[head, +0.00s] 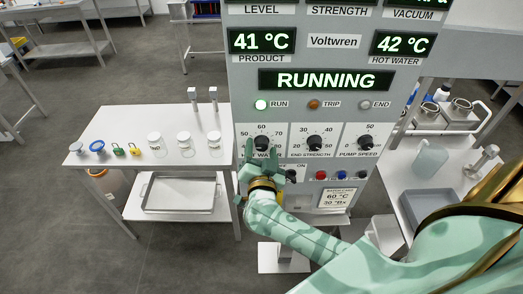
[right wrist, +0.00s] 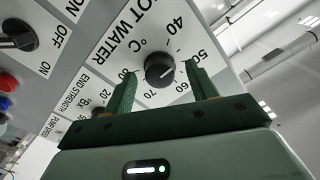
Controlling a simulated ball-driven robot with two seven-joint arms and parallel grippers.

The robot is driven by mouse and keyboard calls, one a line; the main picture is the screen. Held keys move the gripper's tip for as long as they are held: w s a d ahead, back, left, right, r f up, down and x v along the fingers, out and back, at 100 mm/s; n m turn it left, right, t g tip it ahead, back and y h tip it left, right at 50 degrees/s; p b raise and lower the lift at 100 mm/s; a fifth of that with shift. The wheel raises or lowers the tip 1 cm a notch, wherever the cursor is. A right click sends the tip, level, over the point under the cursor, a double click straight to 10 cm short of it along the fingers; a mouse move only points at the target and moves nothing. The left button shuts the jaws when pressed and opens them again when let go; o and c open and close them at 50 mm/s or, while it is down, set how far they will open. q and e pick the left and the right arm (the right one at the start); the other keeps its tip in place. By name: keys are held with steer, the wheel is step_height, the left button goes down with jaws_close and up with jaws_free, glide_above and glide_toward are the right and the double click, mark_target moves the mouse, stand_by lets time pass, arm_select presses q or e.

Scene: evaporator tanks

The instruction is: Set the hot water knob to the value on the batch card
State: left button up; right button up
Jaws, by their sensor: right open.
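The hot water knob (head: 262,143) is a black round knob on the grey control panel. In the right wrist view the hot water knob (right wrist: 159,70) sits between the two green fingers, with clear gaps on both sides. Its dial runs through 40, 50, 60 and 70; I cannot tell its exact setting. My right gripper (head: 262,152) is open in front of the panel; its fingertips also show in the right wrist view (right wrist: 161,74). The batch card (head: 337,197) at the panel's lower right reads 60 °C and 30 °Bx. My left gripper is out of view.
The hot water display (head: 402,43) reads 42 °C. The end strength knob (head: 313,144) and pump speed knob (head: 366,143) are to the right. An off/on switch (right wrist: 17,35) and coloured buttons (head: 320,174) lie below. Tables flank the panel.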

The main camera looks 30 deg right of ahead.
steer(key=c, duration=1)
steer(key=shift+m, duration=0.5)
steer(key=shift+m+p, duration=0.55)
steer(key=shift+m, duration=0.45)
steer(key=m, duration=0.3)
steer(key=shift+m+p, duration=0.3)
steer(key=m, duration=0.2)
steer(key=shift+m, duration=0.3)
steer(key=m, duration=0.2)
steer(key=shift+f+m, duration=0.1)
steer(key=shift+m, duration=0.3)
steer(key=m+b, duration=0.2)
steer(key=m, duration=0.3)
steer(key=shift+m, duration=0.4)
